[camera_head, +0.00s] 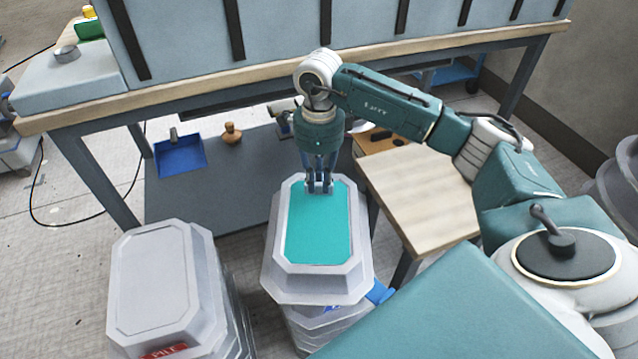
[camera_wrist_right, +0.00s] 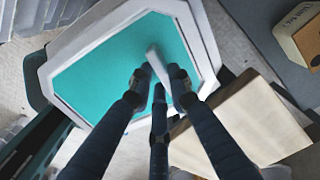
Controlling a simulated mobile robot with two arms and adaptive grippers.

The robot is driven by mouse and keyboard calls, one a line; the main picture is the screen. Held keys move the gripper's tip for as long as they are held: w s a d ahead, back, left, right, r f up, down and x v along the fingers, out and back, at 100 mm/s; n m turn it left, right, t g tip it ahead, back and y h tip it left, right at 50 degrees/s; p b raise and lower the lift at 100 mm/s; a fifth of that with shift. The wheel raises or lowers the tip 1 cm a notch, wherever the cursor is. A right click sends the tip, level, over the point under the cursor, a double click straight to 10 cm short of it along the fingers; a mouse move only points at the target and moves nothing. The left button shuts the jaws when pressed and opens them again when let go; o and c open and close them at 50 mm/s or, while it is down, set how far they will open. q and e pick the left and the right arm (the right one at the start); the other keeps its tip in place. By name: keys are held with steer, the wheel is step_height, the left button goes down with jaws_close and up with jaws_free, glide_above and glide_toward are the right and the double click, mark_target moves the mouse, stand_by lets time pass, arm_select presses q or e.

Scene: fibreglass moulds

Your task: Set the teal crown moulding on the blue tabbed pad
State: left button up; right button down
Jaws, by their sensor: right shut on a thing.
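The teal crown moulding (camera_head: 318,225) is a pale grey chamfered shell with a flat teal top, in the middle of the head view. My right gripper (camera_head: 319,187) comes down on its far end and is shut on it. In the right wrist view the fingers (camera_wrist_right: 160,82) close at a short pale grip piece on the teal face (camera_wrist_right: 110,65). The blue tabbed pad (camera_head: 380,292) shows only as blue bits under the moulding's right side; the rest is hidden. I cannot tell whether the moulding touches what is below. My left gripper is not in view.
A grey stack of moulds (camera_head: 155,285) with a red "PILE" label stands at the left. A wooden-topped table (camera_head: 415,195) is close on the right. A long workbench (camera_head: 200,88) stands behind, with a blue dustpan (camera_head: 180,156) on its lower shelf.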

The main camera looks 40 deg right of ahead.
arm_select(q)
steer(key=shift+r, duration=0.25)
arm_select(e)
steer(key=shift+f, duration=0.45)
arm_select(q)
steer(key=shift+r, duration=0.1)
arm_select(e)
steer(key=shift+f, duration=0.1)
steer(key=c, duration=1.6)
jaws_free()
steer(key=shift+c, duration=0.2)
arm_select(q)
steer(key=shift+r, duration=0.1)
